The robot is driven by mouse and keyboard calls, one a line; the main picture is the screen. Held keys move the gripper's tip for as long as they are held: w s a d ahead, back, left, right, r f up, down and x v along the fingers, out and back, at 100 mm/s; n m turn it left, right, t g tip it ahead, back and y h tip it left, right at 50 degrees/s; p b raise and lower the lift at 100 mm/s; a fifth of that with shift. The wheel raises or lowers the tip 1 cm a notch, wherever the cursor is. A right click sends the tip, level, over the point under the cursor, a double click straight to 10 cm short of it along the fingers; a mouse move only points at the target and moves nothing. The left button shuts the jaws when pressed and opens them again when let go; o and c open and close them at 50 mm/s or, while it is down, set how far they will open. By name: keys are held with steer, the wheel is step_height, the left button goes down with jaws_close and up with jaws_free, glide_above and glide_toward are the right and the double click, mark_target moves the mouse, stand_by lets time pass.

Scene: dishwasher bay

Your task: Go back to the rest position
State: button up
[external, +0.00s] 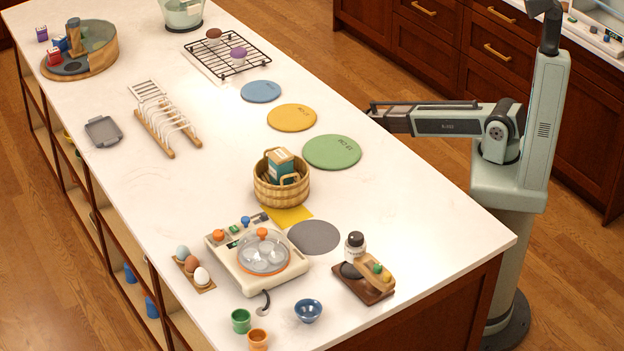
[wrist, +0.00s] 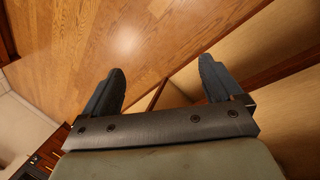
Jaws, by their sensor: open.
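My gripper (external: 376,112) is at the end of my arm, which reaches left from its column. In the external view it appears beside the right edge of the white island counter (external: 420,215); its exact height is hard to tell. In the wrist view my gripper (wrist: 160,82) shows two dark fingers spread wide apart, with nothing between them. Behind them are the wood floor (wrist: 120,40) and pale wooden panels (wrist: 285,95).
The counter holds a green disc (external: 331,152), a yellow disc (external: 292,117), a blue disc (external: 261,91), a wicker basket (external: 282,190), an egg cooker (external: 240,265) and a dish rack (external: 165,120). Drawer cabinets (external: 430,45) stand behind my arm. The aisle floor between is clear.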

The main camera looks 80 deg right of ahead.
steer(key=s+a+f+g+y, duration=0.2)
steer(key=s+a+f, duration=0.6)
steer(key=s+a, duration=0.3)
steer(key=s+a+f+g+y, duration=0.1)
steer(key=s+a+f+g, duration=0.2)
steer(key=s+a+f, duration=0.75)
steer(key=s+a+r+m+g+y, duration=0.1)
steer(key=s+a, duration=0.3)
steer(key=s, duration=1.1)
steer(key=shift+s+a+r+g, duration=0.2)
steer(key=shift+r+g, duration=0.15)
steer(key=shift+g, duration=0.05)
